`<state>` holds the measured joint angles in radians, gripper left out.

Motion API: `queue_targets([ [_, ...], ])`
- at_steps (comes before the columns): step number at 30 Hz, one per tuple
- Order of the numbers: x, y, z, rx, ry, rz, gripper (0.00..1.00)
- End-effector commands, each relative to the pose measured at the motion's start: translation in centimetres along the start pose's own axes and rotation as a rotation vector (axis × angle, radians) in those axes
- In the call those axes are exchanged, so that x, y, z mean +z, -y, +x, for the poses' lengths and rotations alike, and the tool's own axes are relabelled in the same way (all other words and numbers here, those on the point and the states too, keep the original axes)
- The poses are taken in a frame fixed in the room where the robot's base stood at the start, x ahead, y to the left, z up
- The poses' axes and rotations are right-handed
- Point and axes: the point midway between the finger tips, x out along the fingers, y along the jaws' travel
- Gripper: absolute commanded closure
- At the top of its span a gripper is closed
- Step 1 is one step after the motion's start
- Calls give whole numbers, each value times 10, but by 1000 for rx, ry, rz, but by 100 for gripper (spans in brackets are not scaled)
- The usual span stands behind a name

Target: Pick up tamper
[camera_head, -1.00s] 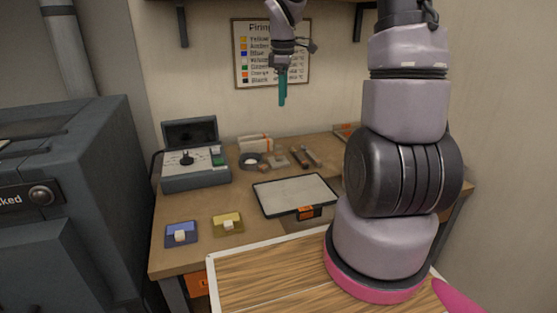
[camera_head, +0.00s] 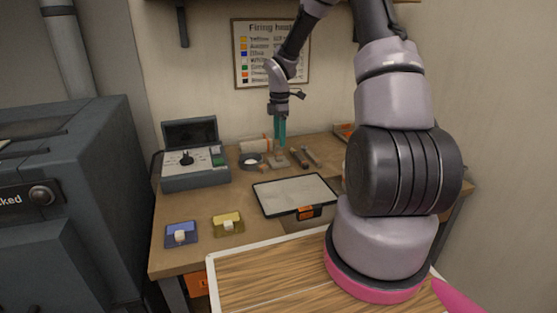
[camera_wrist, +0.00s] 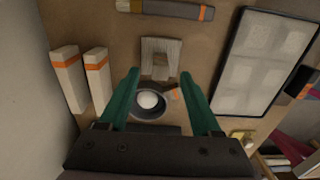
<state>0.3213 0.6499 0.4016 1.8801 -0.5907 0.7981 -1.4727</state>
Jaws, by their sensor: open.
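The tamper, as far as I can tell, is the pale square block with an upright handle (camera_wrist: 160,50) in the wrist view. In the head view it stands toward the back of the table (camera_head: 279,161), partly hidden by my fingers. My gripper (camera_head: 280,146) points down just above it. In the wrist view my two green fingers (camera_wrist: 160,72) are open and spread on either side of the handle, with nothing held. I cannot tell whether the fingertips are level with the handle.
A dark round dish with white contents (camera_wrist: 149,103) lies beside the tamper. Cream blocks with orange bands (camera_wrist: 97,72) stand left, and a brush (camera_wrist: 165,9) lies beyond. A framed pale panel (camera_head: 295,194), blue holder (camera_head: 181,235), yellow holder (camera_head: 228,224) and control box (camera_head: 196,175) share the table.

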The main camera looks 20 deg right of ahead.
Motion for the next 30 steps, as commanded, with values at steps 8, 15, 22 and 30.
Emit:
queue_targets([
  [8,-5,1,40,-2,-1,0,35],
  [15,-4,1,44,-1,0,1,35],
  [22,-4,1,44,-1,0,1,100],
  [30,-4,1,44,-1,0,1,100],
])
